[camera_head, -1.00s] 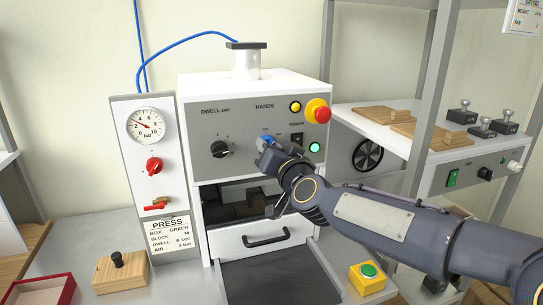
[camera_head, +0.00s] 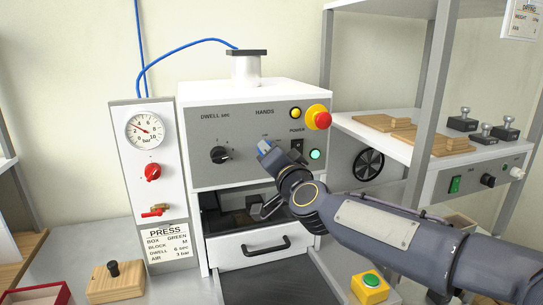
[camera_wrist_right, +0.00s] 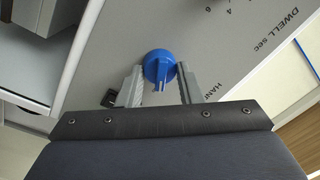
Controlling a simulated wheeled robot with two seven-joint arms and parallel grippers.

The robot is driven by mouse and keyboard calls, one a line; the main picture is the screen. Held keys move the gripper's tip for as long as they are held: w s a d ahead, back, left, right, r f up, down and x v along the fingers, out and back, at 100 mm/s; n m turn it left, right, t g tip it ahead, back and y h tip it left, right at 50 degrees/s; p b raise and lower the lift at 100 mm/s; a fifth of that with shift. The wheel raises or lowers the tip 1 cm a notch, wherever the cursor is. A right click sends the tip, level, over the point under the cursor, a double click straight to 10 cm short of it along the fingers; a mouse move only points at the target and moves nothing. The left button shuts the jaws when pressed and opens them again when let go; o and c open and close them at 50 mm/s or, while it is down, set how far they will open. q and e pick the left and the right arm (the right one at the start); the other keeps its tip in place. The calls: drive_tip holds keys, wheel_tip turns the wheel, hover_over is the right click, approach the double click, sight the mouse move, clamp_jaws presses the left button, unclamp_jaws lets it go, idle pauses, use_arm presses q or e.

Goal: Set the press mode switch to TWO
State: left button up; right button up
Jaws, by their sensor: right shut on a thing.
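The press mode switch is the blue knob (camera_wrist_right: 160,65) below the HANDS label on the press's grey front panel (camera_head: 240,132). In the wrist view its pale pointer mark faces toward my gripper. My right gripper (camera_head: 266,150) is at the panel, with one finger on each side of the knob, shut on it. In the head view the fingers and wrist cover most of the knob and its position labels, so I cannot read its setting. My left gripper is not in view.
The dwell knob (camera_head: 220,155) is left of the blue knob. The power switch (camera_head: 297,145), green lamp (camera_head: 316,155) and red emergency button (camera_head: 318,117) are close on its right. Below is a drawer with a black handle (camera_head: 266,247). A shelf post (camera_head: 425,120) stands at right.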

drive_tip(key=o, duration=1)
drive_tip(key=b+v, duration=0.1)
drive_tip(key=v, duration=0.7)
